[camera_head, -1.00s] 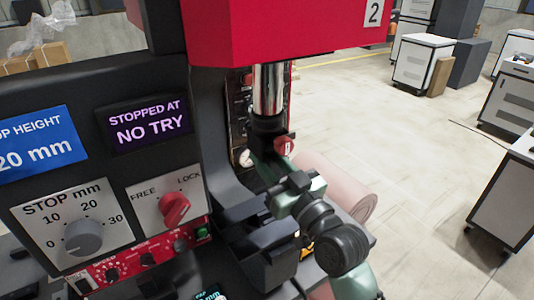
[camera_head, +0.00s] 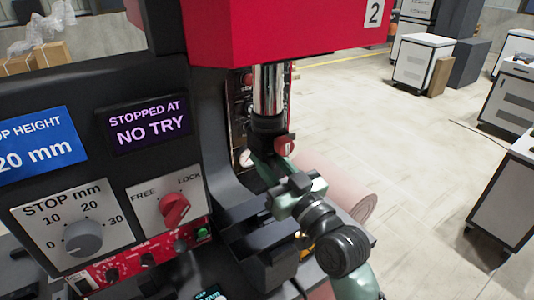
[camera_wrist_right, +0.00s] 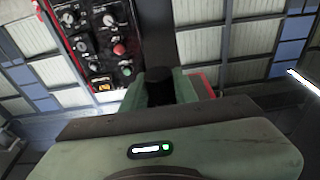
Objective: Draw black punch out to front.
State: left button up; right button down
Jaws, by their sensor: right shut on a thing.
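The black punch (camera_wrist_right: 160,88) shows in the wrist view as a dark upright piece between the two green fingers of my right gripper (camera_wrist_right: 161,94), which is shut on it. In the head view my right gripper (camera_head: 262,168) is just below the black holder (camera_head: 268,124) at the bottom of the chrome ram (camera_head: 268,88). The fingers and wrist hide most of the punch there, and I cannot tell whether it still touches the holder. A red knob (camera_head: 284,146) sits on the holder's right side. My left gripper is not in view.
The press's red head (camera_head: 270,30) hangs above. Its black control panel (camera_head: 60,130) stands at the left, with a FREE/LOCK knob (camera_head: 174,208) and a "STOPPED AT NO TRY" screen (camera_head: 148,128). A pink roll (camera_head: 345,190) lies behind my wrist. Open floor (camera_head: 400,150) is at the right.

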aim_at(273, 159)
jog(key=shift+r+p+v, duration=0.2)
jog(key=shift+r+v, duration=0.05)
jog(key=shift+v, duration=0.95)
jog(key=shift+r+p+v, duration=0.2)
jog(key=shift+v, duration=1)
jog(key=shift+r+p+v, duration=0.2)
jog(key=shift+r+v, duration=0.05)
jog(key=shift+v, duration=0.95)
jog(key=shift+s+d, duration=0.1)
